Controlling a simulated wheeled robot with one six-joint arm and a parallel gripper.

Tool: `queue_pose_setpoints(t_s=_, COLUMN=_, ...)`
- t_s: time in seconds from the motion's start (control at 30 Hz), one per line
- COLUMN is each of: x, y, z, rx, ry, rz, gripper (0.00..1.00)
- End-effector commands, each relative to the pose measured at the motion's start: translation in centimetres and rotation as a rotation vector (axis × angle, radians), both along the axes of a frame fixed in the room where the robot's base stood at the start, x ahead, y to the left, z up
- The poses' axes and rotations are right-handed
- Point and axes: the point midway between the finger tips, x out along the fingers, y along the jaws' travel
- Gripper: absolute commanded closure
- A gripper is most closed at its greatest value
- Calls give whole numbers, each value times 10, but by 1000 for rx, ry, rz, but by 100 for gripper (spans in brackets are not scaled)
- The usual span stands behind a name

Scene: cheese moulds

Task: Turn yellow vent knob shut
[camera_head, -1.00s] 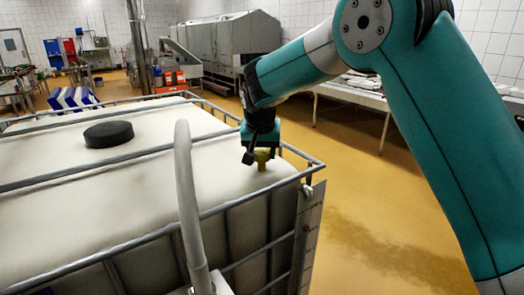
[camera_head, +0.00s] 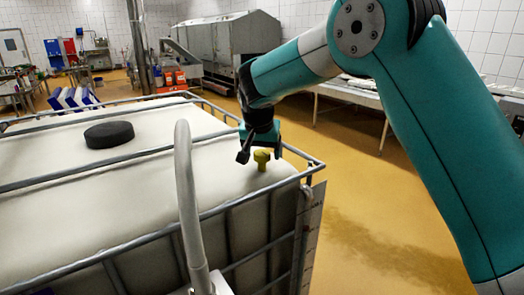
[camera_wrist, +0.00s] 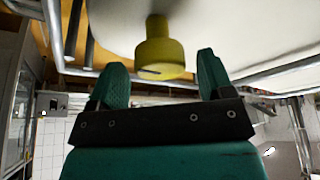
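The yellow vent knob (camera_head: 262,158) stands on the top of the white tank (camera_head: 150,180), near its right corner. In the wrist view the knob (camera_wrist: 159,52) shows as a round yellow cap on a narrower stem. My gripper (camera_wrist: 162,78) is open, with one teal finger on each side of the knob's position in the picture. The fingertips look apart from the knob, with a gap on both sides. In the head view my gripper (camera_head: 260,150) is by the knob, partly behind it, and its fingers are hard to make out.
A grey metal cage (camera_head: 120,253) with rails surrounds the tank, with a rail close to the knob. A large black lid (camera_head: 108,134) lies on the tank top at the left. A grey curved pipe (camera_head: 188,200) rises in front. The yellow floor at the right is open.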

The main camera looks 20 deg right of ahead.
Motion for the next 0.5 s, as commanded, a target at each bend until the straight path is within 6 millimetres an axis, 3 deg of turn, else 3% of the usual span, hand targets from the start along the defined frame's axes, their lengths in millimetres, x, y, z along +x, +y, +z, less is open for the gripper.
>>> queue_pose_setpoints(t_s=0.27, x=-1, y=2, z=3, rx=1, ry=1, rz=2, gripper=26)
queue_pose_setpoints(t_s=0.5, x=-15, y=9, z=40, rx=2, ry=-3, rz=3, gripper=26)
